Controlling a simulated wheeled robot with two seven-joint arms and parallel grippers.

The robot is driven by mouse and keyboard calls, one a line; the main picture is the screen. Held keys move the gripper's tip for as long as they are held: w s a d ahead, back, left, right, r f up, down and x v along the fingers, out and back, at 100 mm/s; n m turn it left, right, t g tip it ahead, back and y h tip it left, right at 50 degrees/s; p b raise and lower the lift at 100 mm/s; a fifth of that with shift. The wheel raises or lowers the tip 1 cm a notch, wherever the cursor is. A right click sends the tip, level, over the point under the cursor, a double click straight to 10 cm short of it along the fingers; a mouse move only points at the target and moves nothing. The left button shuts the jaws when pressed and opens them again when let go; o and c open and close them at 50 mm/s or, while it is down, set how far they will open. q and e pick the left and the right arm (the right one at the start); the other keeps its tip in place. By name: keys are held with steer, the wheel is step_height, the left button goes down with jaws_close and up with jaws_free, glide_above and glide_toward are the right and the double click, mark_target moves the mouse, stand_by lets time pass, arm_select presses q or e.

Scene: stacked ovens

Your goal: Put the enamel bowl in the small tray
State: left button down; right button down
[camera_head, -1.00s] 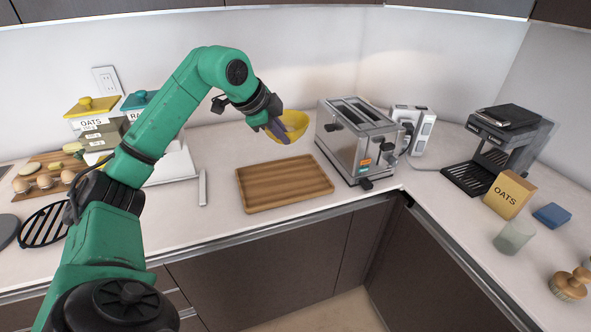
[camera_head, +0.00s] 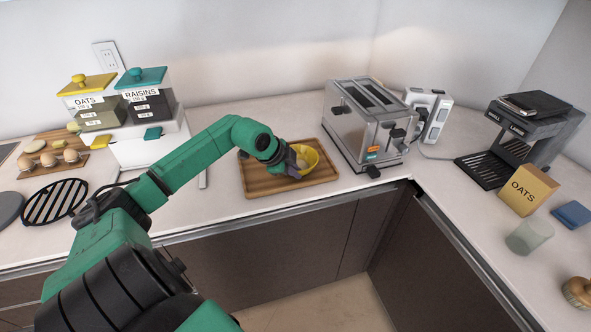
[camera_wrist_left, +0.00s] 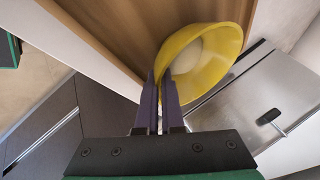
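The yellow enamel bowl (camera_head: 312,155) is over the right half of the small wooden tray (camera_head: 262,187) in the head view. A pale round patch shows inside it. I cannot tell whether its base touches the tray. My left gripper (camera_head: 293,163) is shut on the bowl's near-left rim. In the left wrist view, the two dark purple fingers (camera_wrist_left: 160,82) pinch the rim of the bowl (camera_wrist_left: 212,72), with the tray (camera_wrist_left: 112,30) beneath. The bowl's underside is hidden. My right gripper is not in view.
A steel toaster (camera_head: 352,135) stands close to the tray's right. Oats and raisins containers (camera_head: 125,110) stand back left. A black rack (camera_head: 57,202) and eggs (camera_head: 55,160) are at far left. An oats box (camera_head: 528,190) and a glass (camera_head: 530,236) are at right.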

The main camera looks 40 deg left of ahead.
arm_select(q)
steer(key=shift+f, duration=0.15)
steer(key=c, duration=1.3)
jaws_free()
steer(key=shift+w, duration=0.1)
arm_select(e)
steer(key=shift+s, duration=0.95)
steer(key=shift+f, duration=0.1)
